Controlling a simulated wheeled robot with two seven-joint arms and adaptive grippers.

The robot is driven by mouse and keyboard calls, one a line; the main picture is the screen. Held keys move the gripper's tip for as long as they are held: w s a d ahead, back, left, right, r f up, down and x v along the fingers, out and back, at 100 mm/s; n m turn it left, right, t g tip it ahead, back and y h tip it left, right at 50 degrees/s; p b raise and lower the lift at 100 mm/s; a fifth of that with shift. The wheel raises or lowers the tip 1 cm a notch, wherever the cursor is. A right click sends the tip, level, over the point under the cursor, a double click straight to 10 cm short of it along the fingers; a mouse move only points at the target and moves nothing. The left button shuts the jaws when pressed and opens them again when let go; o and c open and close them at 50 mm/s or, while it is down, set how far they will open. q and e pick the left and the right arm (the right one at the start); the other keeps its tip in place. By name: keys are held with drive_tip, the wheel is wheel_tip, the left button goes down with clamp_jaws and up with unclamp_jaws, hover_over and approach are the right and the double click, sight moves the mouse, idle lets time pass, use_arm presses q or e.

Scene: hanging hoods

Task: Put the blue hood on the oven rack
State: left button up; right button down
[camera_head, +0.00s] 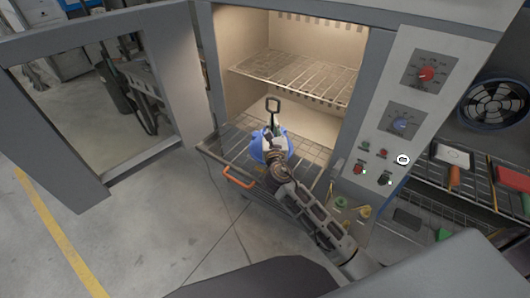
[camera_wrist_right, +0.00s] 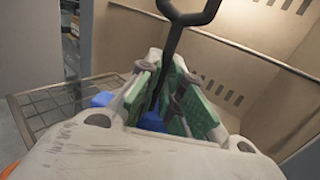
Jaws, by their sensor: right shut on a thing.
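The blue hood (camera_head: 257,150) is over the pulled-out lower oven rack (camera_head: 222,146), in front of the oven opening. My right gripper (camera_head: 272,130) is above the hood and shut on its dark stem, whose loop (camera_head: 273,104) sticks up past the fingers. In the right wrist view the green-padded fingers (camera_wrist_right: 168,95) close around the stem, and bits of the blue hood (camera_wrist_right: 101,99) show beneath. My gripper hides much of the hood, and I cannot tell whether it touches the rack. My left gripper is not in view.
An upper rack (camera_head: 296,76) is inside the oven. The oven door (camera_head: 55,135) stands open at left. An orange handle (camera_head: 240,178) is on the lower rack's front. A control panel (camera_head: 405,110) and shelves with tools (camera_head: 455,160) are at right. Floor at left is clear.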

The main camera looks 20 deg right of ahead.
drive_tip(key=shift+w+a+f+m+h+b, duration=0.15)
drive_tip(key=shift+w+m+h+b, duration=0.25)
drive_tip(key=shift+w+b, duration=0.7)
drive_tip(key=w+b, duration=0.1)
drive_tip(key=w+h+b, duration=0.1)
drive_tip(key=w+b, duration=0.1)
drive_tip(key=shift+a+m+g+h, duration=0.25)
drive_tip(key=shift+m+g+h, duration=0.05)
drive_tip(key=shift+m+g, duration=0.1)
drive_tip(key=b, duration=0.1)
drive_tip(key=w+b, duration=0.1)
drive_tip(key=w+a+r+h+b, duration=0.1)
drive_tip(key=shift+w+m+g, duration=0.25)
drive_tip(key=shift+m+g, duration=0.15)
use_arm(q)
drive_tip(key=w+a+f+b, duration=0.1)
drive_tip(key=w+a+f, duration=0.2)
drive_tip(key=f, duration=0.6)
use_arm(e)
drive_tip(key=shift+w+a+r+h, duration=0.15)
drive_tip(key=shift+w+r+h, duration=0.15)
drive_tip(key=shift+w, duration=0.1)
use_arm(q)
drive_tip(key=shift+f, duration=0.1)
use_arm(e)
drive_tip(key=shift+f, duration=0.1)
